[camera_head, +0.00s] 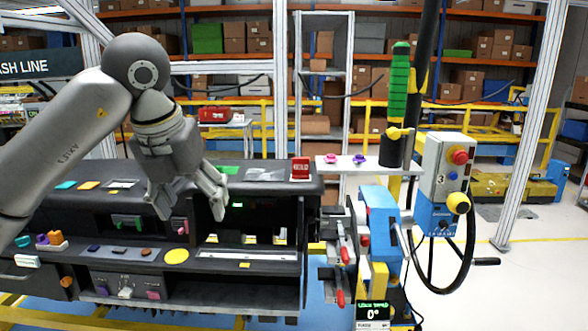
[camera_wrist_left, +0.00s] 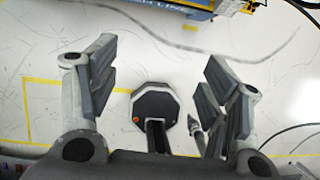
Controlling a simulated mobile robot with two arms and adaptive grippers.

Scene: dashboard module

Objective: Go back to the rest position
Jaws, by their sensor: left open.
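My left gripper (camera_head: 190,205) hangs in front of the black dashboard module (camera_head: 268,292) in the head view, with its fingers pointing down. Its two fingers are spread apart with nothing between them. In the left wrist view the open fingers (camera_wrist_left: 160,80) stand on either side of the picture, over a pale floor with yellow lines. A dark octagonal part with a small red dot (camera_wrist_left: 136,119) shows between and beyond them. The gripper hides part of the dashboard's middle. I cannot tell how far it is from the dashboard. My right gripper is not in view.
Right of the dashboard stand a tool station with a control box (camera_head: 440,170), a green-handled hanging tool (camera_head: 399,85) and a blue device (camera_head: 378,215). Red-handled tools (camera_head: 342,250) hang beside it. Open floor (camera_head: 530,270) lies at the far right.

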